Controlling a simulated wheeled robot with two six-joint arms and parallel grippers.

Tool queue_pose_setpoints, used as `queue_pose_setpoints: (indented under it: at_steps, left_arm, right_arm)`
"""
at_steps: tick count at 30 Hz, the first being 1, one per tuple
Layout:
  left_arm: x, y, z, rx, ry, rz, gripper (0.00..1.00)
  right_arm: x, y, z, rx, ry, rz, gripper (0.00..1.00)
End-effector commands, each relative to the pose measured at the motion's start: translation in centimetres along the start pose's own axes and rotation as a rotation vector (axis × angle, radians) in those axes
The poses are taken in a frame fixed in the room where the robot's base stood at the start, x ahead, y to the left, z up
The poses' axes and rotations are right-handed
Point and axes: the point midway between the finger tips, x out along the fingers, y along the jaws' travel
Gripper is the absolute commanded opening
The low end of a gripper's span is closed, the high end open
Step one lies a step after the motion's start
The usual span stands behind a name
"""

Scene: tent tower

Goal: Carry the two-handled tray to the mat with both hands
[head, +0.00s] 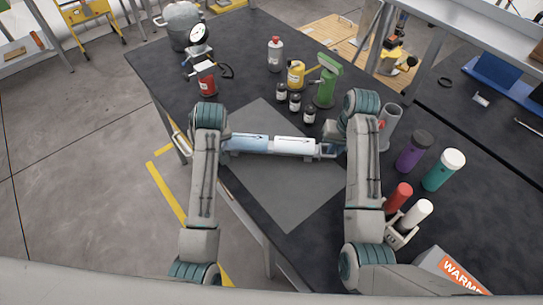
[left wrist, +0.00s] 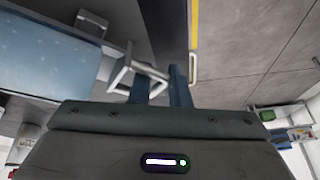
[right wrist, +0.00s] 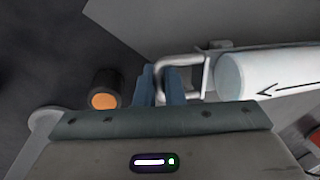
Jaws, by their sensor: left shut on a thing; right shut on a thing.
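The two-handled tray (head: 275,153) spans between my grippers, over the grey mat (head: 290,195) in the head view. I cannot tell if it touches the mat. A blue patterned roll (head: 247,142) and a white roll (head: 295,145) lie end to end on it. My left gripper (head: 226,146) is shut on the left handle, a pale loop (left wrist: 122,76) in the left wrist view. My right gripper (head: 333,149) is shut on the right handle, which shows in the right wrist view (right wrist: 187,60). The arms hide part of the mat's surroundings.
Small dark jars (head: 295,102), a green device (head: 326,85) and a yellow container (head: 296,74) stand behind the mat. Purple (head: 413,152) and teal (head: 443,170) bottles stand at the right. The table's left edge is close to my left arm.

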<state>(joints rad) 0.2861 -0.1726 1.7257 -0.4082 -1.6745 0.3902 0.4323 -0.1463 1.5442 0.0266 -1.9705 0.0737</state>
Motion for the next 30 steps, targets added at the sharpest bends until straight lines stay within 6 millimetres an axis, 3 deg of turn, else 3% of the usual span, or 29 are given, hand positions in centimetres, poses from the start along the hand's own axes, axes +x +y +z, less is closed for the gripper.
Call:
queue_pose_setpoints:
  at_steps: [3,4,7,22,30]
  left_arm:
    - [0.8,0.5,0.6,0.001,-0.006,0.013,0.00]
    - [0.6,0.5,0.5,0.001,-0.007,0.012,0.20]
    - [0.5,0.4,0.4,0.001,-0.006,0.010,0.38]
    - [0.1,0.1,0.1,0.000,0.000,0.005,0.38]
    - [-4.2,-0.1,-1.8,-0.001,0.002,0.007,0.38]
  right_arm:
    - [0.9,-0.4,0.0,-0.006,0.000,-0.013,0.00]
    - [0.7,-0.5,0.0,-0.005,0.000,-0.013,0.12]
    - [0.6,-0.3,0.0,-0.004,-0.001,-0.010,0.30]
    - [0.6,-0.1,0.0,-0.002,0.000,-0.004,0.30]
    - [0.6,0.0,0.0,-0.001,0.000,-0.003,0.30]
